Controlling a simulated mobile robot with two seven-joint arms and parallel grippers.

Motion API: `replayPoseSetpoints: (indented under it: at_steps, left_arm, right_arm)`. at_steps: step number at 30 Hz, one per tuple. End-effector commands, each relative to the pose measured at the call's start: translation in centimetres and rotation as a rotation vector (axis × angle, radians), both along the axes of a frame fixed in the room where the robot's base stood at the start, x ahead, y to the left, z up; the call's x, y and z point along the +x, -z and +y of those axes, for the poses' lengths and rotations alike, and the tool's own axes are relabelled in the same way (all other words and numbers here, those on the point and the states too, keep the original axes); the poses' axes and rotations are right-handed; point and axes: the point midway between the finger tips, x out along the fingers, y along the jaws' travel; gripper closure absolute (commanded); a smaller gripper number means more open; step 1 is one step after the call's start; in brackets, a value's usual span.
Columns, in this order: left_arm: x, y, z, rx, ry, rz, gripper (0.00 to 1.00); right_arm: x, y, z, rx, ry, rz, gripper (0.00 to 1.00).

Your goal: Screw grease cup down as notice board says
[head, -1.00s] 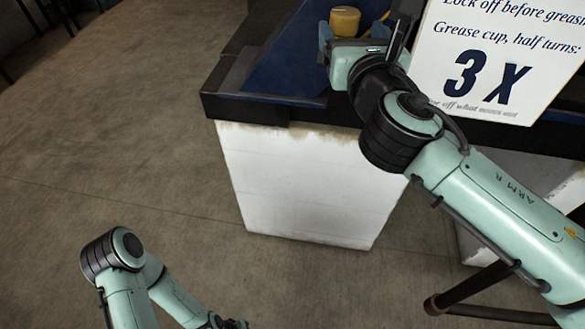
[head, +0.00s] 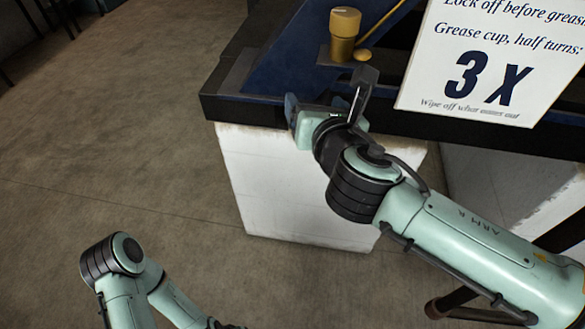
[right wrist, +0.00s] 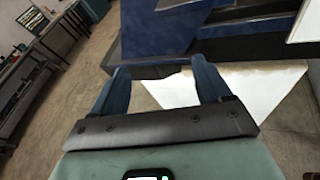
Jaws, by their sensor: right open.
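The brass grease cup (head: 344,22) stands upright on its brass base on the blue machine bed in the head view. My right gripper (head: 328,94) is open and empty, nearer to me than the cup and apart from it, by the front edge of the dark ledge. In the right wrist view its two blue fingers (right wrist: 160,78) are spread with nothing between them, and the cup does not show. The white notice board (head: 490,60) reads "Grease cup, half turns: 3 X"; its top line is cut off. Of my left arm only links show; its gripper is outside the picture.
A small brass ball with a thin rod (head: 362,54) sits close right of the cup. The dark ledge (head: 240,108) runs along the front above a white plinth (head: 300,190). The floor (head: 110,130) at left is open. A workbench (right wrist: 50,50) shows in the wrist view.

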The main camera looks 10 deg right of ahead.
Motion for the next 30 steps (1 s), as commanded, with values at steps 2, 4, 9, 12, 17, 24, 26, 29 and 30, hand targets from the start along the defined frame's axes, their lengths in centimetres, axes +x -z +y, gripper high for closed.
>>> replayPoseSetpoints:
  at_steps: [2, 4, 9, 12, 17, 24, 26, 29, 30]
  left_arm:
    - [0.1, -0.2, 0.0, 0.0, 0.0, -0.001, 1.0]
    - [0.2, -0.3, 0.0, 0.0, 0.0, -0.002, 1.0]
    - [0.3, -0.5, 0.0, 0.0, 0.0, -0.003, 1.0]
    - [0.4, -0.7, 0.0, 0.0, 0.001, -0.005, 1.0]
    - [0.6, -0.9, 0.0, 0.0, 0.0, -0.007, 1.0]
    - [0.8, -1.2, 0.0, 0.0, 0.0, -0.009, 1.0]
    - [0.9, -1.3, 0.0, 0.0, 0.0, -0.01, 1.0]
    - [1.0, -1.4, 0.0, 0.0, 0.0, -0.01, 1.0]
    - [1.0, -1.4, 0.0, 0.0, 0.0, -0.011, 1.0]
  right_arm:
    - [0.5, 1.6, 0.5, 0.026, 0.001, 0.044, 0.23]
    - [0.8, 2.9, 0.9, 0.052, 0.001, 0.08, 0.23]
    - [1.5, 6.1, 1.8, 0.117, 0.01, 0.167, 0.23]
    - [1.8, 8.1, 2.2, 0.159, 0.018, 0.218, 0.23]
    - [2.2, 11.3, 2.8, 0.23, 0.042, 0.308, 0.23]
    - [2.4, 15.9, 3.4, 0.343, 0.091, 0.435, 0.23]
    - [2.4, 16.8, 3.4, 0.367, 0.105, 0.462, 0.23]
    - [2.3, 18.1, 3.5, 0.402, 0.124, 0.498, 0.23]
    - [2.3, 18.5, 3.6, 0.412, 0.13, 0.508, 0.23]
